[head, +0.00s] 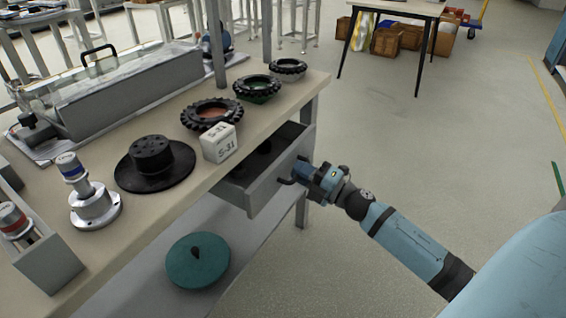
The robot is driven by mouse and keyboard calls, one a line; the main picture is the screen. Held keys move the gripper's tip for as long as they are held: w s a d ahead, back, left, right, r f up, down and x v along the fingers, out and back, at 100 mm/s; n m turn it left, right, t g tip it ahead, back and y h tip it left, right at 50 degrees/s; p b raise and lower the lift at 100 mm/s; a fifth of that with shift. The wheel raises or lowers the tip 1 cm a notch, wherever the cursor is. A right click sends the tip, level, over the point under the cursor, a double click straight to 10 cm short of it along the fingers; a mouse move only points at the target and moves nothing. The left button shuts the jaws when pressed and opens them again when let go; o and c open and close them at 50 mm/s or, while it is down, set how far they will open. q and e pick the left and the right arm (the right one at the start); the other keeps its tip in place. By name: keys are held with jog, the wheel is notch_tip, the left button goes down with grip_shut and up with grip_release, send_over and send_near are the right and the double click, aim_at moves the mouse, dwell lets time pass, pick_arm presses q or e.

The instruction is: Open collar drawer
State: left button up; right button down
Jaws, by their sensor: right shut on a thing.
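The collar drawer (263,186) is a grey drawer under the right end of the workbench. The arm reaches in from the lower right. My left gripper is not in view.
The workbench (140,213) holds a white block marked S-31 (219,143), several toothed rings (211,114), a black disc fixture (154,163) and a metal flanged post (94,205). A teal round lid (198,262) lies on the lower shelf. The floor (420,150) to the right is clear.

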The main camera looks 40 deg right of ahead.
pick_arm(q)
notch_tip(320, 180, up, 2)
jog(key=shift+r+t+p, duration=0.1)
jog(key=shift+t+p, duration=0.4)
jog(key=shift+p, duration=0.15)
pick_arm(e)
jog(key=r+v, duration=0.1)
jog(key=v, duration=0.7)
jog(key=shift+s+d+r, duration=0.2)
jog(key=shift+s+r, duration=0.1)
jog(key=c, duration=1.2)
grip_release()
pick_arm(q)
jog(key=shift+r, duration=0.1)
pick_arm(e)
jog(key=shift+s, duration=0.1)
pick_arm(q)
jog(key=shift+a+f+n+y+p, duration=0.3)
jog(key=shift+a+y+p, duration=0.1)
jog(key=shift+p, duration=0.7)
pick_arm(e)
jog(key=v, duration=1.3)
jog(key=shift+s, duration=0.25)
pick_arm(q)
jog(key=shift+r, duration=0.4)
pick_arm(e)
jog(key=shift+d+f, duration=0.1)
jog(key=shift+d, duration=0.05)
